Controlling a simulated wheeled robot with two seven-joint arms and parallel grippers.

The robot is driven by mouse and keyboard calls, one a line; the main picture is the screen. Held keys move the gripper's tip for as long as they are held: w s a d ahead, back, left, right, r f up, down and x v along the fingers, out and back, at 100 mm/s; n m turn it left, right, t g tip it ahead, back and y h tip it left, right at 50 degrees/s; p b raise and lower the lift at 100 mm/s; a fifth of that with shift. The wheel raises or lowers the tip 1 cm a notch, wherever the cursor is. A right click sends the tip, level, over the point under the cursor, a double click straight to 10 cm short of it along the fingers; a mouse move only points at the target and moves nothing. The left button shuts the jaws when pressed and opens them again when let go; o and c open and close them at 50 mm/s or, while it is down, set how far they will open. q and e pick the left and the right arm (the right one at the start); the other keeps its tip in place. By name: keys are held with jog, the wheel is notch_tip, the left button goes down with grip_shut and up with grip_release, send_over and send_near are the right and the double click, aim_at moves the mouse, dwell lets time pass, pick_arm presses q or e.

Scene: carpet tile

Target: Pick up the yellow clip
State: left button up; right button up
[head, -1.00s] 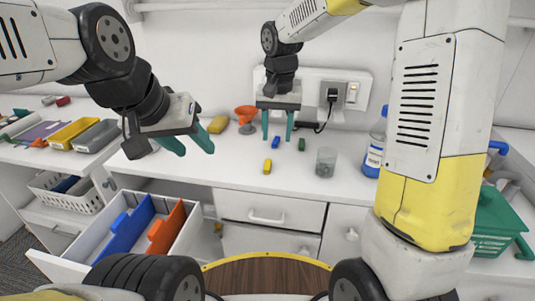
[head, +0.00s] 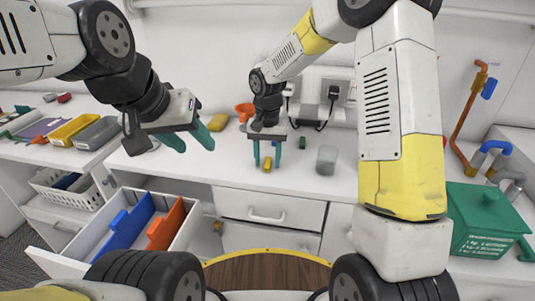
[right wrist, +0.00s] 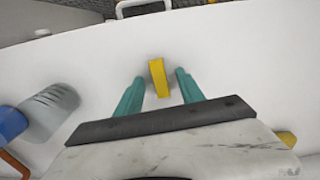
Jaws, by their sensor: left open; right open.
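The yellow clip (head: 267,164) is a small block lying on the white counter. It also shows in the right wrist view (right wrist: 158,78), between and slightly beyond the teal fingertips. My right gripper (head: 267,163) is open and low over the counter, with one finger on each side of the clip; I cannot tell whether either finger touches it. It is empty; its fingers also show in the right wrist view (right wrist: 160,88). My left gripper (head: 196,147) is open and empty, in the air to the left.
A green block (head: 302,142) and a grey translucent cup (head: 326,160) stand to the right of the clip. An orange funnel (head: 244,112) and a yellow sponge (head: 218,123) are behind.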

grip_shut()
dwell(0.4)
